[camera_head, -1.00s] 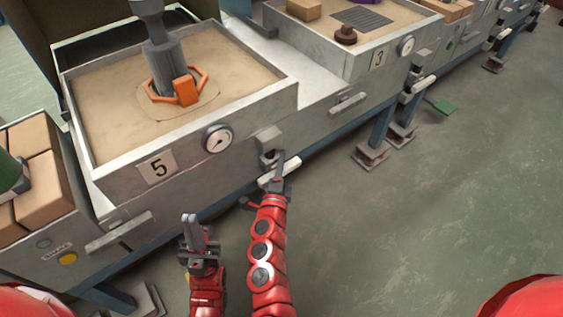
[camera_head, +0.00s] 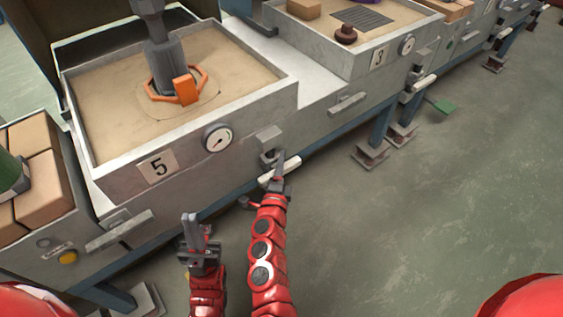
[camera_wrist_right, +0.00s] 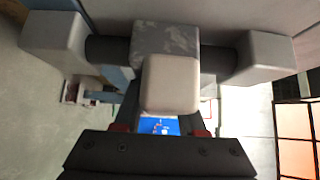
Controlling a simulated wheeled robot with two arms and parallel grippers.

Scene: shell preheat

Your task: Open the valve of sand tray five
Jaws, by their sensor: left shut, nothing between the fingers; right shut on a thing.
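Sand tray five (camera_head: 110,187) is a grey metal box of sand with a "5" label (camera_head: 159,167) and a round gauge (camera_head: 218,138) on its front. Below the gauge, a grey valve fitting (camera_head: 267,137) juts out above a pale bar (camera_head: 292,163). My right gripper (camera_head: 278,163) is at this fitting, shut on the valve handle. In the right wrist view the pale handle (camera_wrist_right: 170,85) stands in front of a dark rod (camera_wrist_right: 105,50) between two grey blocks; it hides the fingertips. My left gripper (camera_head: 191,222) is shut and empty, low in front of the tray.
Tray three (camera_head: 345,62) stands further right along the bench.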

